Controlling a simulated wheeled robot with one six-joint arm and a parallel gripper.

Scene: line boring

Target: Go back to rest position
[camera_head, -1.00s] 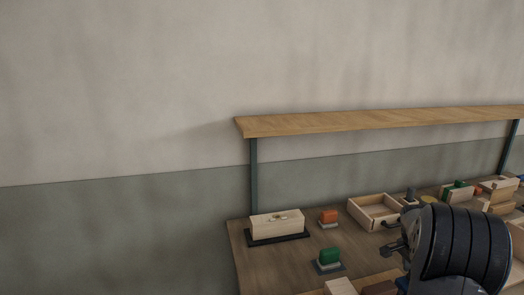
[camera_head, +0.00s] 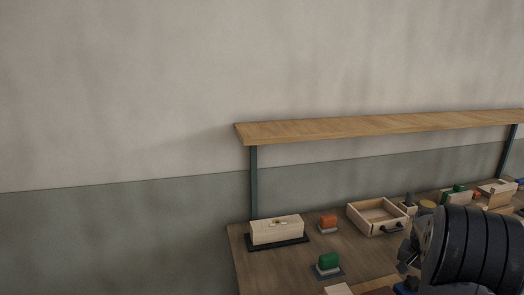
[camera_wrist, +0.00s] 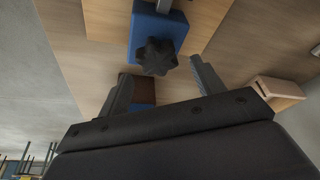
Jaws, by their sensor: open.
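My gripper (camera_wrist: 162,88) is open in the wrist view, its two dark fingers apart with nothing between them. Beyond the fingertips is a blue block with a black star knob (camera_wrist: 156,57) on a wooden surface. A dark blue and brown block (camera_wrist: 140,90) shows by the left finger.
A wooden shelf (camera_head: 380,125) spans above. Several blocks crowd the right.

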